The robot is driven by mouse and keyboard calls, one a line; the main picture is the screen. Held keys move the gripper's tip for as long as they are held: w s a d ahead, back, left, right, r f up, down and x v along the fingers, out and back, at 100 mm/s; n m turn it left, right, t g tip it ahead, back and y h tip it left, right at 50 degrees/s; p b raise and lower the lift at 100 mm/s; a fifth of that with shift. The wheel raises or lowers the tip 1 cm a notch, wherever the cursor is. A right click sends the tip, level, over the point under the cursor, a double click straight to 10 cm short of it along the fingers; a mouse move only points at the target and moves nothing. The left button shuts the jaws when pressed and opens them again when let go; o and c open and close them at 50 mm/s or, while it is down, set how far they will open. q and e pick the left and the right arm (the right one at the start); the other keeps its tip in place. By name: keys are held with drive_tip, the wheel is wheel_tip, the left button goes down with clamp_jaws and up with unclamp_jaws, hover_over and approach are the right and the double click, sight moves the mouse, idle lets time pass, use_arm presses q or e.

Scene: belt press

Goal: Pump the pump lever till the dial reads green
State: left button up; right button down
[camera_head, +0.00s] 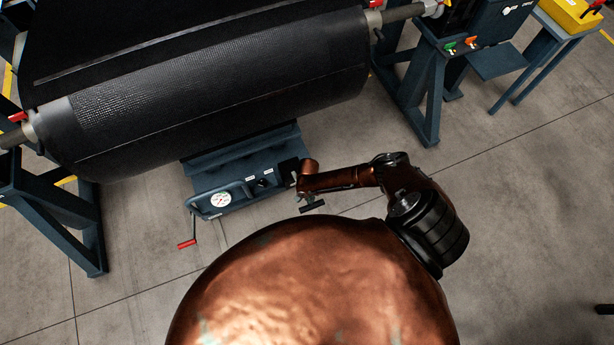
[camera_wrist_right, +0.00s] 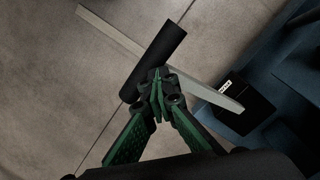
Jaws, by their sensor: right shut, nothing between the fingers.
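The pump unit is a dark blue box (camera_head: 240,190) on the floor below the big black roller. Its round white dial (camera_head: 221,199) shows some green, but its needle is too small to read. A bar with a black crosswise grip, which looks like the pump lever (camera_head: 312,206), sticks out at the unit's right end. In the right wrist view, the lever's black grip (camera_wrist_right: 156,62) lies just beyond my fingertips. My right gripper (camera_wrist_right: 160,82) is shut and empty, very close to the grip; I cannot tell whether it touches. My left gripper is not in view.
A crank with a red handle (camera_head: 187,244) hangs at the unit's left end. The black roller (camera_head: 220,90) overhangs behind, between blue stands (camera_head: 50,215). A blue table with a yellow case (camera_head: 575,14) stands at the far right. The concrete floor on the right is mostly clear.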

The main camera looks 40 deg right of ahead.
drive_tip(key=shift+w+d+r, duration=0.1)
drive_tip(key=shift+w+r, duration=0.05)
drive_tip(key=shift+r, duration=0.25)
drive_tip(key=shift+w+r, duration=0.1)
drive_tip(key=shift+w+d+r+p, duration=0.25)
drive_tip(key=shift+w+r+p, duration=0.55)
drive_tip(key=shift+r+p, duration=0.25)
drive_tip(key=shift+w+r, duration=0.2)
drive_tip(key=shift+w+d+r+p, duration=0.15)
drive_tip(key=shift+w+r+p, duration=0.15)
drive_tip(key=shift+w+r, duration=0.25)
drive_tip(key=shift+w+d+r+p, duration=0.15)
drive_tip(key=shift+w+r+p, duration=0.15)
drive_tip(key=shift+w+r, duration=0.3)
